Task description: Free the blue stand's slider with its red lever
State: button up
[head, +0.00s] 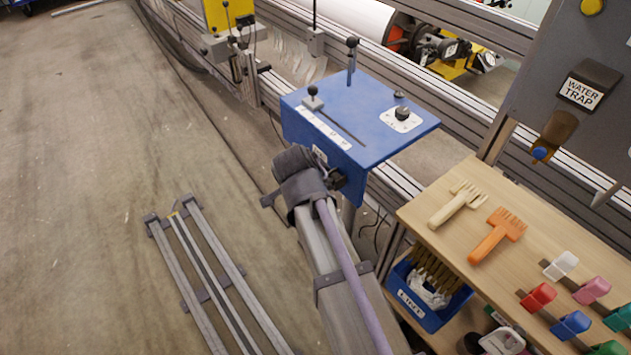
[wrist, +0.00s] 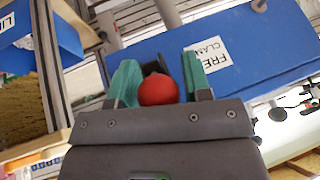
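The blue stand (head: 365,110) is bolted at the machine's rail in the head view. On its top are a slider (head: 313,99) with a dark knob at the left end of a slot, and a dial (head: 403,114). My gripper (head: 338,180) is at the stand's near side face, largely hidden by my wrist. In the wrist view, the red lever's round knob (wrist: 158,90) lies between my gripper's two teal fingers (wrist: 160,78). The fingers are apart, with a narrow gap on the right; contact on the left is unclear. A "FREE CLAMP" label (wrist: 211,52) shows beside them.
A wooden table (head: 450,250) with a beige comb (head: 457,205), an orange comb (head: 497,235) and several coloured clips stands at right. A blue lint bin (head: 413,303) sits below it. A grey rail frame (head: 205,265) lies on the otherwise open floor at left.

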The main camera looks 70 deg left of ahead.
jog(key=shift+o, duration=1.2)
jog(key=p+v, duration=0.9)
jog(key=v, duration=0.1)
jog(key=shift+s+r, duration=0.15)
jog(key=shift+r, duration=0.2)
jog(key=shift+d, duration=0.1)
